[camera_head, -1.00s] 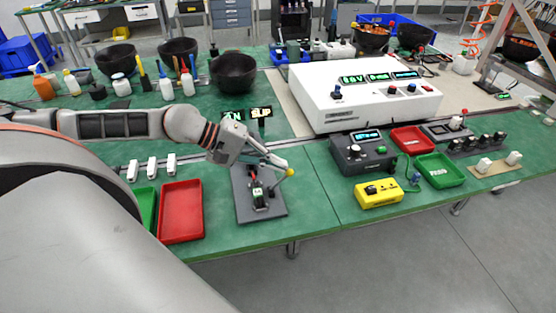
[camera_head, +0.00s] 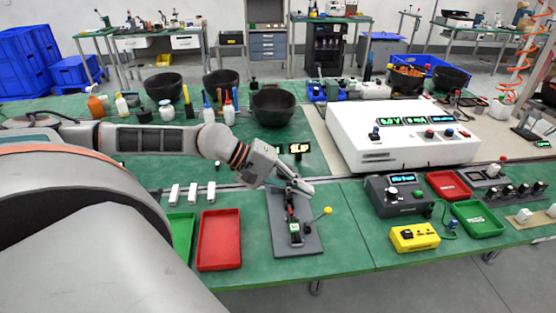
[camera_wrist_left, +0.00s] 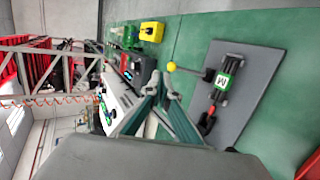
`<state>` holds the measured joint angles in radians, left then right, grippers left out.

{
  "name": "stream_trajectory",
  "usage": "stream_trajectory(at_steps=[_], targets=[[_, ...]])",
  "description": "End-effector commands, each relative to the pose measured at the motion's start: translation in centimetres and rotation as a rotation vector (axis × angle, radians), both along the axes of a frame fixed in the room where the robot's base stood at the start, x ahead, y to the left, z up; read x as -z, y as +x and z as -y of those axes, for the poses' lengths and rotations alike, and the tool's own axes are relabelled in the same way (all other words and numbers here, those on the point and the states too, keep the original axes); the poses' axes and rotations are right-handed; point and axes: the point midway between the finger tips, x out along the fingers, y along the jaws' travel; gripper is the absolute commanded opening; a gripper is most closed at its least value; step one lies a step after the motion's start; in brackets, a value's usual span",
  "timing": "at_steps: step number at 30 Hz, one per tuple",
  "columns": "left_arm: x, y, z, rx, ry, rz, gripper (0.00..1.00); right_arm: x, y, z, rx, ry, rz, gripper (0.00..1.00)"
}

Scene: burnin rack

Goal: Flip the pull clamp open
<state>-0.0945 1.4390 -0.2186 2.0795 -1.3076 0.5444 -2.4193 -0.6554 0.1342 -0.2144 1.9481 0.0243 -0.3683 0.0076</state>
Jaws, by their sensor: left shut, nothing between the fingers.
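The pull clamp (camera_head: 294,228) stands on a dark grey plate (camera_head: 283,245) on the green bench, with a green block at its front. Its lever sticks out to the right and ends in a yellow knob (camera_head: 327,210). My left gripper (camera_head: 309,190) is shut and empty, just behind the lever and above the plate's back right part. In the left wrist view the clamp (camera_wrist_left: 222,82) and knob (camera_wrist_left: 171,67) lie beyond the shut fingertips (camera_wrist_left: 162,85), with a visible gap to the knob. My right gripper is not in view.
A red tray (camera_head: 219,265) and a green tray (camera_head: 181,232) lie left of the plate. A yellow box (camera_head: 414,237) and a grey control box (camera_head: 399,194) stand to the right. A large white unit (camera_head: 410,135) is behind.

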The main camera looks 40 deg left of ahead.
Motion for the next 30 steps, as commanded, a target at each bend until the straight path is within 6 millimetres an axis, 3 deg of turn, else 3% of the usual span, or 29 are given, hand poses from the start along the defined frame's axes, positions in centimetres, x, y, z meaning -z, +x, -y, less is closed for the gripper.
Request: stream_trajectory(at_steps=[1, 8, 18, 27, 30], targets=[[-0.9, -0.1, -0.1, -0.001, -0.002, -0.001, 0.0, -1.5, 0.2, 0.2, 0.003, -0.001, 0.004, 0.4], [-1.6, -0.6, -0.9, -0.002, 0.0, -0.008, 0.0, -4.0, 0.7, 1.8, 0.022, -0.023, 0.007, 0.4], [-2.1, -1.2, -1.7, -0.006, 0.001, -0.008, 0.0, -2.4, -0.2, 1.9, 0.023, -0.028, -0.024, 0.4], [-3.2, -1.5, -2.0, 0.001, 0.001, -0.006, 0.0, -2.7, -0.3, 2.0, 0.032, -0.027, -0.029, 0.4], [-3.5, -1.5, -1.8, 0.007, -0.009, 0.001, 0.0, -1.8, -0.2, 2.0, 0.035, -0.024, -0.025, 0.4]])
